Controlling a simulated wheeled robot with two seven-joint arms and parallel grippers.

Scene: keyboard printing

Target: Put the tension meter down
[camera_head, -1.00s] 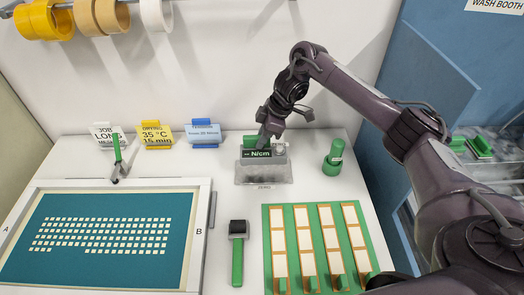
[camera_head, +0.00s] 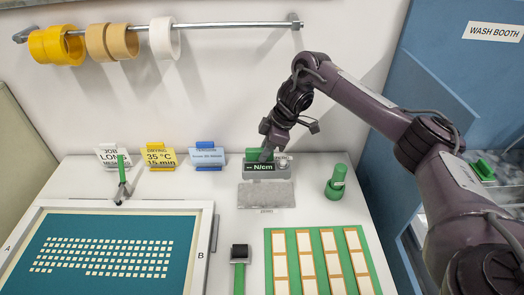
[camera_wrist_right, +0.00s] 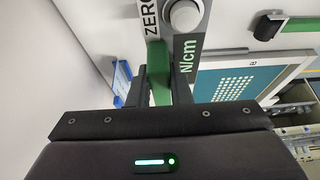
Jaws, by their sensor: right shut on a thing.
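The tension meter (camera_head: 263,168) is a dark box with an "N/cm" face and a green part. It is at the back edge of the grey pad (camera_head: 266,195) marked "ZERO". I cannot tell whether it touches the table. My right gripper (camera_head: 268,151) is over the meter and shut on its green handle. In the right wrist view the green handle (camera_wrist_right: 159,73) sits between the dark fingers, with the "N/cm" face and a round knob beyond. My left gripper is not in view.
Signs (camera_head: 159,158) stand behind left. A green cylinder (camera_head: 336,184) stands right of the pad. A framed screen (camera_head: 205,240), a green-handled tool (camera_head: 239,265) and a green board with strips (camera_head: 313,235) lie in front. Tape rolls hang on a rail above.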

